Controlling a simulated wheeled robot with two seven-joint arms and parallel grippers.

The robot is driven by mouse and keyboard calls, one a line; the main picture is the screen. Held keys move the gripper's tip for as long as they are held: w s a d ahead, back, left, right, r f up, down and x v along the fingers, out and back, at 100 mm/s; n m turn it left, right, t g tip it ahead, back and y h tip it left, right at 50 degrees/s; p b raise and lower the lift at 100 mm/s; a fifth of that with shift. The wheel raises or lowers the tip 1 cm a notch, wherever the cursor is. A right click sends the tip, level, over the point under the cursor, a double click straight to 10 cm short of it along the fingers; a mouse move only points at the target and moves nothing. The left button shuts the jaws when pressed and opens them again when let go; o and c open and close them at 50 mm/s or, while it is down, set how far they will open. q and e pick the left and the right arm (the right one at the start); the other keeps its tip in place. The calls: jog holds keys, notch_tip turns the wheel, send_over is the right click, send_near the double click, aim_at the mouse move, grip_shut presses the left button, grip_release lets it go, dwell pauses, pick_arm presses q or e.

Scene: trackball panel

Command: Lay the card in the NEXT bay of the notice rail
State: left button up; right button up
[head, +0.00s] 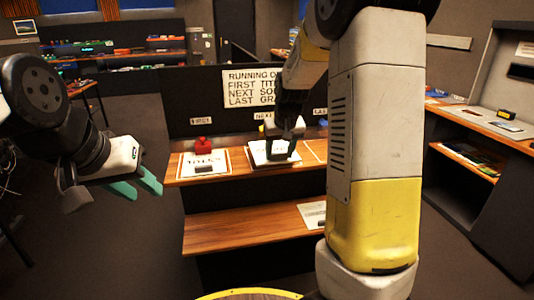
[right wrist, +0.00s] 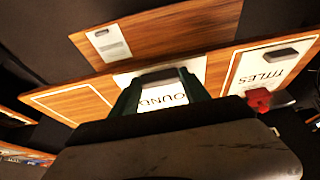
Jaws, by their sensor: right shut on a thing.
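The card (head: 262,153) is white with dark lettering and lies over the middle bay, below the NEXT label (head: 264,116). In the right wrist view the card (right wrist: 161,97) shows "OUND" between my green fingers. My right gripper (head: 287,150) is shut on the card. The white bay outline (right wrist: 122,79) shows around the card; I cannot tell if the card touches the shelf. The TITLES card (head: 203,162) lies in the left bay under the FIRST label (head: 201,121), with a red block (head: 203,144) at its back edge. My left gripper (head: 148,188) is open and empty, left of the desk.
The right bay (head: 316,150) under the LAST label is partly hidden by my right arm; its visible part is bare. Another card (head: 312,214) lies on the lower shelf (head: 235,233). A sign (head: 248,88) with the running order stands behind. A side counter (head: 490,122) is at right.

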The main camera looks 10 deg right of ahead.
aim_at(278, 146)
jog(key=w, duration=0.5)
jog(key=shift+d+f, duration=0.25)
jog(key=shift+d, duration=0.1)
jog(key=shift+s+f, duration=0.1)
jog(key=shift+f, duration=1.6)
jog(key=shift+f, duration=0.2)
jog(key=o, duration=1.4)
